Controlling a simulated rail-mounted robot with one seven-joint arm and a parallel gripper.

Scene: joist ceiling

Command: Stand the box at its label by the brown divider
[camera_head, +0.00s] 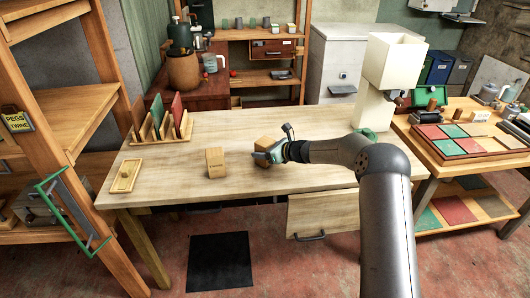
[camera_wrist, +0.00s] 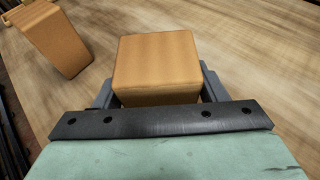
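A tan box (camera_head: 265,144) stands on the wooden table, beside my gripper (camera_head: 271,157). In the wrist view this box (camera_wrist: 155,65) lies between the two grey fingers of my gripper (camera_wrist: 160,88). Whether both fingers press on it I cannot tell. A second tan box (camera_head: 215,162) with small dark print stands to the left; it also shows in the wrist view (camera_wrist: 55,38). A wooden rack at the table's back left holds a brown divider (camera_head: 138,113), a green divider (camera_head: 157,115) and a red divider (camera_head: 177,107). Labels at the dividers are too small to read.
A shallow wooden tray (camera_head: 125,176) lies at the table's left end. A cream lamp-like stand (camera_head: 390,70) rises at the back right. A drawer (camera_head: 322,212) stands open below the front edge. Bare tabletop (camera_head: 185,185) lies around the second box.

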